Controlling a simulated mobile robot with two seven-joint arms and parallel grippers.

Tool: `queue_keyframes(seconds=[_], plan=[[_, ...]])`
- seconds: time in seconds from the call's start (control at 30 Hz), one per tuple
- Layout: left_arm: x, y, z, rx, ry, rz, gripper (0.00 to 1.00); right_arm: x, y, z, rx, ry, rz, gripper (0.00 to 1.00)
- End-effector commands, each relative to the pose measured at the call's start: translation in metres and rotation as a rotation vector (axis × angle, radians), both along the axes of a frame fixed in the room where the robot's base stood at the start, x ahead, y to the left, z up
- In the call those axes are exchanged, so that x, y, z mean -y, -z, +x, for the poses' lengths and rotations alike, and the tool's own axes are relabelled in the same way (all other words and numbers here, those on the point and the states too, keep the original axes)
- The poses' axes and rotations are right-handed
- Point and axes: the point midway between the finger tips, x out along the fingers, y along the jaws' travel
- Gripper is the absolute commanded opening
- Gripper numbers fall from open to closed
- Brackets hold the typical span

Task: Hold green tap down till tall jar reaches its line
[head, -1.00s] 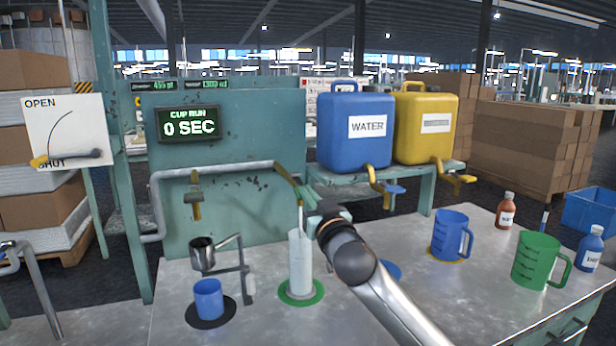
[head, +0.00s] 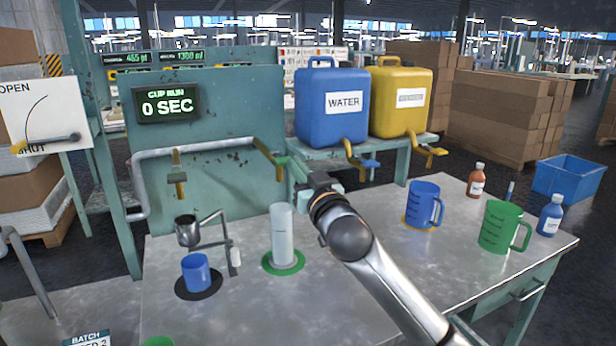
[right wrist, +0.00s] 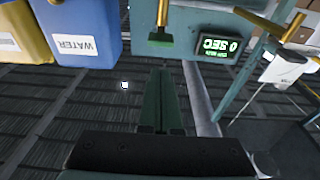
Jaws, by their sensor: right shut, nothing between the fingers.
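The green tap (head: 272,153) is a brass spout with a green end on the teal panel. The tall jar (head: 282,235) is a clear, pale cylinder standing upright below it on a green ring (head: 298,265). I cannot make out its line or its level. No stream shows between tap and jar. My right gripper (head: 298,170) is shut and empty, just right of the tap's green end; I cannot tell whether they touch. In the right wrist view its shut fingers (right wrist: 160,75) point toward a brass tap with a green end (right wrist: 160,38), with a gap showing. My left gripper is not in view.
A second brass tap (head: 177,175) hangs to the left, above a metal cup (head: 187,230) and a blue cup (head: 196,272). A display (head: 166,105) reads 0 SEC. Blue (head: 422,205) and green jugs (head: 497,227) stand on the right. The bench between is fairly clear.

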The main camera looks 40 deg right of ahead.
Motion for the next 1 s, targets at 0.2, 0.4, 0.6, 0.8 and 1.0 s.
queue_keyframes(seconds=[0.2, 0.4, 0.6, 0.8, 1.0], plan=[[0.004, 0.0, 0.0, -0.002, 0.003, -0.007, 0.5, -0.009, 0.004, -0.035, 0.001, -0.001, 0.0, 0.0], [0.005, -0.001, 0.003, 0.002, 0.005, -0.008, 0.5, -0.012, 0.004, -0.05, 0.002, 0.0, 0.0, 0.0], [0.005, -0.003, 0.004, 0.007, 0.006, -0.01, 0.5, -0.012, 0.004, -0.052, 0.001, 0.0, 0.0, 0.0], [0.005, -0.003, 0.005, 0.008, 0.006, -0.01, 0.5, -0.012, 0.004, -0.052, 0.002, 0.0, 0.0, 0.0], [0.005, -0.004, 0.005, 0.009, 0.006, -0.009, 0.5, -0.012, 0.004, -0.052, 0.002, 0.0, 0.0, 0.0]])
